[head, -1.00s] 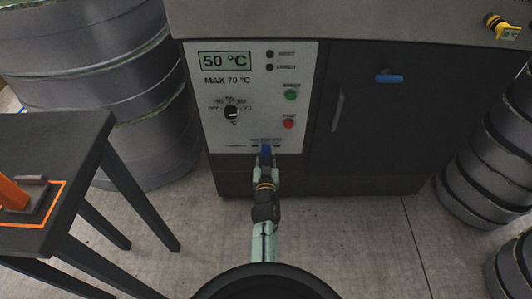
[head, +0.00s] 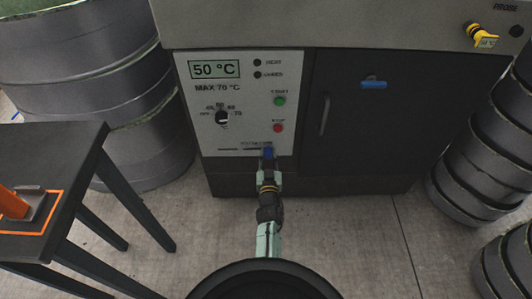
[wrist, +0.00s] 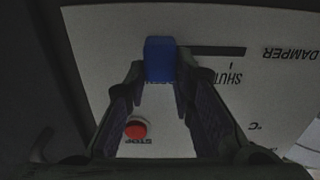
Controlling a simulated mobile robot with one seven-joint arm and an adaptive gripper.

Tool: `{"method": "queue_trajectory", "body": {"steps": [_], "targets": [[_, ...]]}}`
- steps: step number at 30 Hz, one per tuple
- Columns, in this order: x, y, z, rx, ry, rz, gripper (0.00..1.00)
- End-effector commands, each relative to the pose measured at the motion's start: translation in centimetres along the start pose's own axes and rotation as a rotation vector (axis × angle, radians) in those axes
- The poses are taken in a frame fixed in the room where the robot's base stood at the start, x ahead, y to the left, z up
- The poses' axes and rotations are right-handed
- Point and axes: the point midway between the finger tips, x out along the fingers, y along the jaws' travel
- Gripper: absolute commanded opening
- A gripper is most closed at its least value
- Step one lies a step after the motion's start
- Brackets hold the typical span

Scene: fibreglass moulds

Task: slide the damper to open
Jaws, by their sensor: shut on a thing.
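The damper's blue knob (head: 267,153) sits at the right end of its dark slot (head: 238,149), low on the oven's white control panel (head: 190,100). The wrist view, which shows the panel upside down, has the blue knob (wrist: 160,58) between my fingertips and the slot (wrist: 218,51) running off to its right. The words DAMPER and SHUT are readable there, with SHUT to the right of the knob. My gripper (head: 266,167) is shut on the knob, and its fingers (wrist: 160,78) flank it. The fingers hide part of the panel lettering.
The red stop button (head: 278,128) is close above my gripper and also shows between the fingers in the wrist view (wrist: 136,129). A dark door (head: 350,120) is to the right. A black table (head: 75,150) stands at left. Dark stacked rings (head: 480,165) stand at right.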

Motion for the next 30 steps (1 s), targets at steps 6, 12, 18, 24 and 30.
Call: {"method": "queue_trajectory", "body": {"steps": [6, 12, 18, 24, 30], "targets": [[0.1, 0.7, -0.1, -0.004, 0.003, 0.012, 0.23], [0.1, 0.7, -0.1, -0.002, 0.003, 0.011, 0.37], [0.1, 0.5, -0.1, -0.001, 0.002, 0.009, 0.43], [-0.1, 0.4, 0.0, -0.001, 0.002, 0.007, 0.43], [-2.6, 0.4, 0.1, -0.001, -0.001, 0.007, 0.43]]}}
